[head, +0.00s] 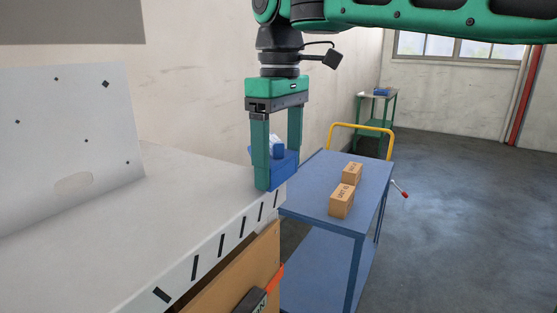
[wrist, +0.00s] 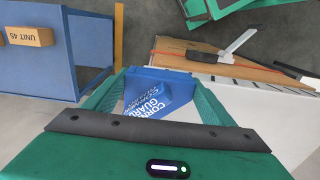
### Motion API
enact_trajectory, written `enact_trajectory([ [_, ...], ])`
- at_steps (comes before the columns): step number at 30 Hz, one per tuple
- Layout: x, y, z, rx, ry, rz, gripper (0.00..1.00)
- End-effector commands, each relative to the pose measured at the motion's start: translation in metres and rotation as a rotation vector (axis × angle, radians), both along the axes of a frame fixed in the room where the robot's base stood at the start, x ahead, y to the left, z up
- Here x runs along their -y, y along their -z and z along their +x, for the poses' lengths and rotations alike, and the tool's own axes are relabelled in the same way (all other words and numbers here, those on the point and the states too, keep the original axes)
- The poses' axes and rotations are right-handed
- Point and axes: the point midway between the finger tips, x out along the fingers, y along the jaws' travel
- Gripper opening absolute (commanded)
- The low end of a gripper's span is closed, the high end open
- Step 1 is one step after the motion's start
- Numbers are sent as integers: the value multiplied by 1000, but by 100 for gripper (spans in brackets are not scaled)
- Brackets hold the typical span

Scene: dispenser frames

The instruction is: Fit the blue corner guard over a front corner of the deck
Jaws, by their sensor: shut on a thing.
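The blue corner guard (head: 284,165) is between the fingers of my gripper (head: 278,174), which is shut on it. In the wrist view, the guard (wrist: 160,88) shows white lettering, partly cut off by my gripper's body. The deck (head: 190,195) is a pale grey surface with dark slots along its front edge. The guard is at the deck's far front corner, nearest the blue cart. The near finger overlaps the corner in the head view and hides part of it. I cannot tell whether the guard touches the deck or sits over the corner.
A blue cart (head: 318,185) with a yellow handle stands just beyond the corner, carrying two cardboard boxes (head: 342,200). A brown board (head: 255,268) stands below the deck's front edge. A white upright panel (head: 70,150) is at left. The floor at right is clear.

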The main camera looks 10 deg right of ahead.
Motion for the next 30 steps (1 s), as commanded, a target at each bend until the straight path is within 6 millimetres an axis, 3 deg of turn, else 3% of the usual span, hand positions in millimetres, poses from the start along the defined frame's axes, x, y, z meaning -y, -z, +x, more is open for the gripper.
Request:
enact_trajectory([
  [17,0,14,0,0,-1,-1,27],
  [18,0,14,0,1,-1,-1,82],
  [20,0,14,0,1,-1,-1,96],
  [30,0,10,0,0,1,0,99],
])
